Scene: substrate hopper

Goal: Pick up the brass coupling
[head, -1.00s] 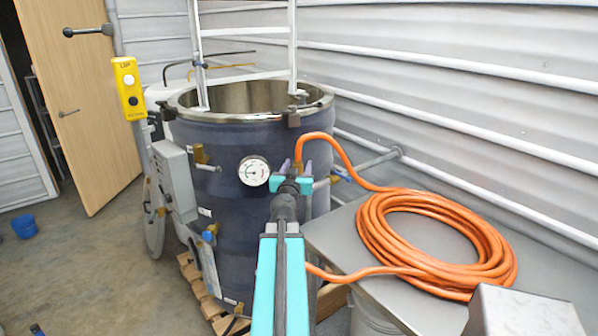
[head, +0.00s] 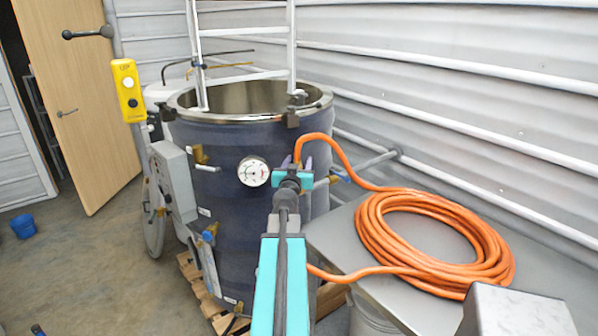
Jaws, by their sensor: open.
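The orange hose (head: 330,143) rises from between my gripper's fingers and arches right toward its coil. A small brass-coloured piece at its end, apparently the brass coupling (head: 298,164), shows between the fingers and is mostly hidden by my gripper. My gripper (head: 296,165) is open, with one finger on each side of this piece, in front of the dark jacketed vessel. I cannot tell whether either finger touches it.
The dark vessel (head: 235,215) stands behind my gripper, with a pressure gauge (head: 253,171) just left. A blue-handled valve (head: 341,174) is close on the right. The hose coil (head: 430,240) lies on a metal table (head: 345,250). Open floor is at left.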

